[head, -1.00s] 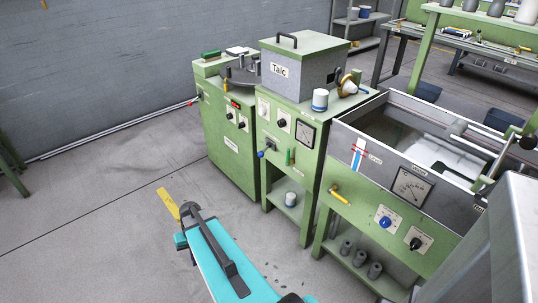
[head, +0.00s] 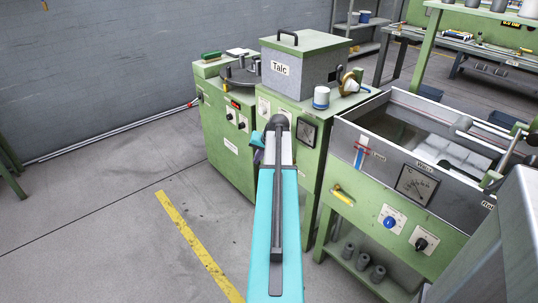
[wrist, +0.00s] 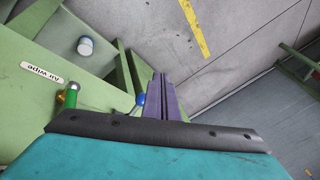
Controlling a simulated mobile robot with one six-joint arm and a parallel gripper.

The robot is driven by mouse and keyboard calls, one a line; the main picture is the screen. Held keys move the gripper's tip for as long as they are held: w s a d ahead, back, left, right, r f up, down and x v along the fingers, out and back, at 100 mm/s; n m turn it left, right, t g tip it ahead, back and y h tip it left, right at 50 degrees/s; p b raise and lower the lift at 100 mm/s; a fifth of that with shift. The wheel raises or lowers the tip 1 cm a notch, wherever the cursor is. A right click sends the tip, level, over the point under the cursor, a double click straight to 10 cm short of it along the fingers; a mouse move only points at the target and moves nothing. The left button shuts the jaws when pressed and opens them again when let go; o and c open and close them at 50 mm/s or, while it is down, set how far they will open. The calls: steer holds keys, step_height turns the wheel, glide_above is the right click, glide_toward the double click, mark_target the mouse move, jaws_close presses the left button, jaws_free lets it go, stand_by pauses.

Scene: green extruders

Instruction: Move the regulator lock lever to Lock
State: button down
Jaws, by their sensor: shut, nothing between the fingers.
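My gripper (wrist: 164,98) shows in the wrist view as two long purple fingers, shut together and empty. A small part of it (head: 258,157) shows in the head view, left of my arm, in front of the Talc cabinet (head: 311,150). A blue ball-ended lever (wrist: 140,99) is just left of the fingers in the wrist view; I cannot tell if they touch. My arm hides this lever in the head view. Further left is a green-handled brass valve (wrist: 69,95) near the "Air wipe" label (wrist: 42,73). No lock marking is readable.
The grey Talc box (head: 300,70) stands on the cabinet. A water tank (head: 400,170) with a dial and a yellow handle (head: 342,194) is to the right. Another green cabinet (head: 228,140) stands to the left. The floor with the yellow line (head: 200,245) is clear.

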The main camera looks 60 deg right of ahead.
steer(key=s+d+r+m+h, duration=0.1)
steer(key=s+d+r, duration=0.4)
steer(key=d+r, duration=0.1)
steer(key=shift+d+t, duration=0.3)
steer(key=shift+d, duration=0.2)
steer(key=shift+f, duration=0.15)
steer(key=x, duration=0.9)
steer(key=shift+w+f+b, duration=0.25)
steer(key=shift+f+b, duration=0.05)
steer(key=shift+b, duration=0.15)
steer(key=shift+w, duration=0.1)
